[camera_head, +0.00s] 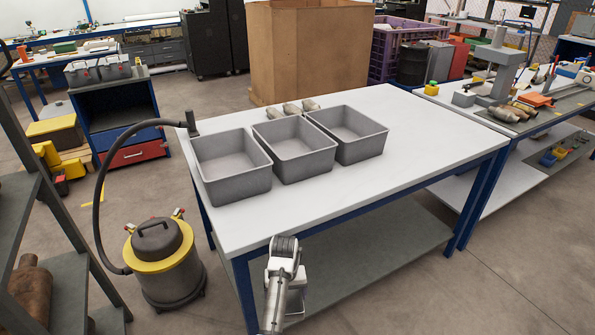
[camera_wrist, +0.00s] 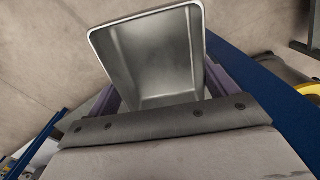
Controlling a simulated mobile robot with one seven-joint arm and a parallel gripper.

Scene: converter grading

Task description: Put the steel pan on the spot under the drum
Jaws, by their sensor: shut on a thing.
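The steel pan (camera_wrist: 150,52) is a deep grey metal pan with a light rim, at the top middle of the wrist view. My gripper (camera_wrist: 163,90) is shut on its near end, with a finger showing at each side. The pan looks empty inside. It does not show in the head view, where my white arm (camera_head: 284,280) stands at the table's near edge. A dark drum (camera_head: 412,64) stands at the back right in the head view. A round canister with a yellow ring (camera_head: 166,262) stands at the left. I cannot tell which is the drum meant; no marked spot shows.
The white table (camera_head: 420,135) has three grey bins (camera_head: 295,148) and several metal parts (camera_head: 292,107) behind them. Its right side is clear. A blue table edge (camera_wrist: 255,80) runs close beside the pan in the wrist view. A hose (camera_head: 98,190) arcs from the canister to the table.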

